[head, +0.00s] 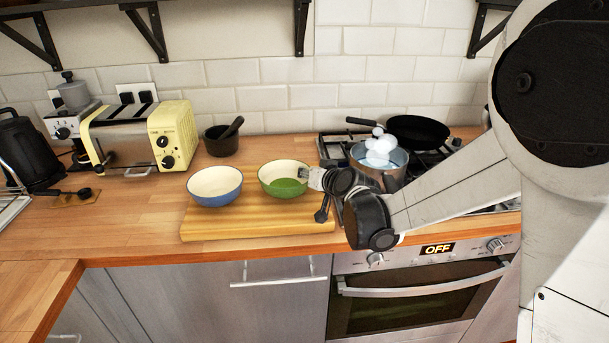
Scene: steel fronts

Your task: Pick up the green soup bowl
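The gripper hides a little of that right edge.
A blue bowl (215,188) stands close left of the green bowl. A dark mortar (221,143) and yellow toaster (162,137) are behind. A metal pot (378,166) with white round things and a black pan (418,131) are on the stove. Counter at left front is clear.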

